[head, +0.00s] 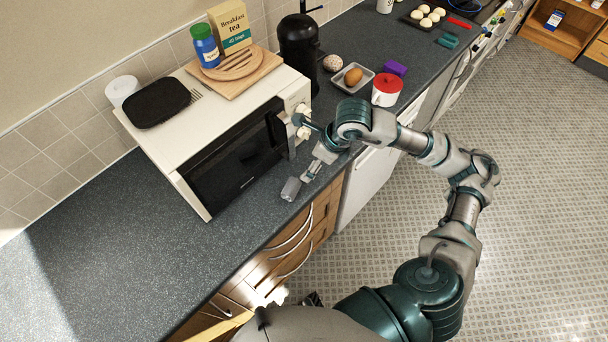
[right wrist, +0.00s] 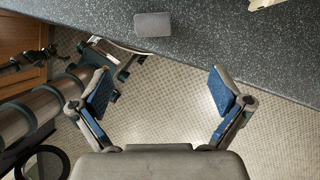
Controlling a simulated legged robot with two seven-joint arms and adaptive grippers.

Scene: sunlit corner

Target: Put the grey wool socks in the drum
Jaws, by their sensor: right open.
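I cannot make out grey wool socks or an open drum for certain in either view. A small smooth grey rounded block (right wrist: 153,24) lies on the dark counter near its edge in the right wrist view; I cannot tell if it is the folded socks. My right gripper (head: 305,150) is in front of the microwave at the counter's front edge. In the right wrist view its two blue-padded fingers (right wrist: 162,92) stand wide apart with nothing between them. The grey block lies beyond them. My left gripper is not seen.
The white microwave (head: 160,140) carries a black dish (head: 157,102) and a wooden board (head: 265,68) with a tea box (head: 231,27). A black coffee maker (head: 298,42), red-lidded pot (head: 387,88) and purple block (head: 395,68) stand beyond. The counter (head: 95,265) left of the microwave is clear.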

